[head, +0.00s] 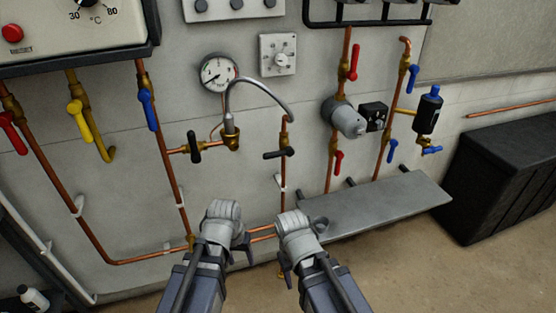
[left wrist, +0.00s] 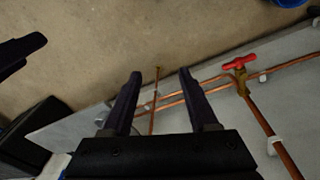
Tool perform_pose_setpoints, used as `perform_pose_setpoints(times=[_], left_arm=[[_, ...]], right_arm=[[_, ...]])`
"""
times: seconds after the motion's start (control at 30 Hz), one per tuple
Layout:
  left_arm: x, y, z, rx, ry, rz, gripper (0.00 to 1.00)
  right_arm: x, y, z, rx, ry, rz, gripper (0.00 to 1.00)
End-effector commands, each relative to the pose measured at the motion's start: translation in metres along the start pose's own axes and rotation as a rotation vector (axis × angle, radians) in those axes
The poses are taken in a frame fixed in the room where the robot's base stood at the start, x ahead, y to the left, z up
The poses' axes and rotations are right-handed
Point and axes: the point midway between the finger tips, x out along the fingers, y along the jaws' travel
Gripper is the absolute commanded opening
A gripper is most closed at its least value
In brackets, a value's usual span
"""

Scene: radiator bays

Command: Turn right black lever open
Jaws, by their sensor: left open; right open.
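The right black lever (head: 278,154) sits on a brass valve on a vertical copper pipe, below the curved grey hose. Its handle lies roughly level, across the pipe. The other black lever (head: 194,147) is to its left and stands roughly upright, across a level pipe. My left gripper (head: 240,238) is low in front of the wall, below and left of the right black lever. In the left wrist view its two fingers (left wrist: 160,78) are spread with nothing held between them. My right gripper (head: 300,240) is beside it, below the lever and apart from it; its fingers are mostly hidden.
A pressure gauge (head: 219,73) and a dial (head: 278,55) are above the levers. A grey bench (head: 375,205) and a black box (head: 505,180) stand to the right. Yellow (head: 81,120), blue (head: 149,110) and red (head: 12,132) levers are at left. Copper pipes run behind my grippers.

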Motion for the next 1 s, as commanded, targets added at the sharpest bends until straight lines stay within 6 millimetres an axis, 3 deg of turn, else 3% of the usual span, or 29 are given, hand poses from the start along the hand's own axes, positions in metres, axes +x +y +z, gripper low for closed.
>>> perform_pose_setpoints(times=[0.03, 0.2, 0.33, 0.43, 0.53, 0.7, 0.83, 1.0], left_arm=[[0.014, -0.003, -0.007, -0.027, 0.023, 0.023, 0.59], [0.035, 0.002, -0.050, -0.150, 0.157, 0.168, 0.59], [0.030, 0.019, -0.100, -0.289, 0.303, 0.348, 0.59], [0.010, 0.036, -0.146, -0.430, 0.426, 0.528, 0.59], [-0.023, 0.050, -0.193, -0.600, 0.539, 0.729, 0.59], [-0.073, 0.052, -0.249, -0.884, 0.660, 1.019, 0.59], [-0.094, 0.044, -0.271, -1.031, 0.700, 1.148, 0.59], [-0.103, 0.038, -0.279, -1.103, 0.714, 1.206, 0.59]], right_arm=[[0.014, -0.001, -0.001, 0.000, 0.000, 0.000, 0.50], [0.041, -0.004, -0.002, 0.000, 0.000, 0.000, 0.50], [0.052, -0.005, -0.003, 0.000, 0.000, 0.000, 0.50], [0.056, -0.005, -0.003, 0.000, 0.000, 0.000, 0.50], [0.056, -0.005, -0.003, 0.000, 0.000, 0.000, 0.50], [0.056, -0.005, -0.003, 0.000, 0.000, 0.000, 0.50], [0.056, -0.005, -0.003, 0.000, 0.000, 0.000, 0.50], [0.056, -0.005, -0.003, 0.000, 0.000, 0.000, 0.50]])
